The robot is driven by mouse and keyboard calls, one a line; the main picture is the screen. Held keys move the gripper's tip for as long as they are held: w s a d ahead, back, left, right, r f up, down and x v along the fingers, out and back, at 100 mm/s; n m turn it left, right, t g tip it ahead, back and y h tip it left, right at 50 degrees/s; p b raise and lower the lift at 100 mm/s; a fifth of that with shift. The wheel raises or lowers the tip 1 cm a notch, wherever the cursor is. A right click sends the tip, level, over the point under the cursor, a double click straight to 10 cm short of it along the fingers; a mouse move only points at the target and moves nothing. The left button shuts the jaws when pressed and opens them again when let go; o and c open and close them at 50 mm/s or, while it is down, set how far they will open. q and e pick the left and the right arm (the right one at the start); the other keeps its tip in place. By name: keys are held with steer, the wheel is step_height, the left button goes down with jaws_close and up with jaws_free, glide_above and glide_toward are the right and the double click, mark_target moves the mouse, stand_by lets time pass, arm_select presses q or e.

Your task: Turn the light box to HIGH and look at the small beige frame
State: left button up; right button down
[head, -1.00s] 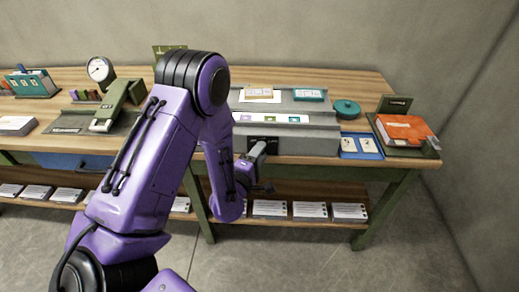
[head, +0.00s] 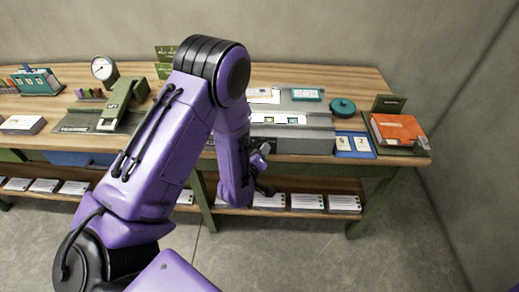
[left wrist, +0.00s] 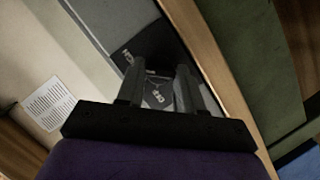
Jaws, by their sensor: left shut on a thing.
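The grey light box (head: 318,140) stands on the wooden bench right of my left arm, which hides its left part. Two small pale windows show on its front slope. The small beige frame (head: 264,97) lies on top, pale and partly hidden by my arm. My left gripper (head: 262,172) is low at the box's front. In the left wrist view its fingers (left wrist: 160,88) are shut at the dark control panel (left wrist: 150,58), with white lettering beside and between them. The control they hold is mostly hidden. My right gripper is out of view.
A teal frame (head: 306,94) lies on the box. A teal round pot (head: 342,107), a blue tray (head: 355,145) with two cards and an orange folder (head: 396,127) are to the right. Paper stacks (head: 307,202) fill the lower shelf. A green device (head: 121,105) stands left.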

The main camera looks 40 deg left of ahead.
arm_select(q)
steer(key=shift+m, duration=0.5)
steer(key=o, duration=1)
steer(key=shift+o, duration=0.2)
steer(key=p+v, duration=0.1)
steer(key=v, duration=0.9)
steer(key=shift+s+d+p, duration=0.2)
steer(key=shift+p, duration=0.1)
steer(key=shift+r, duration=0.15)
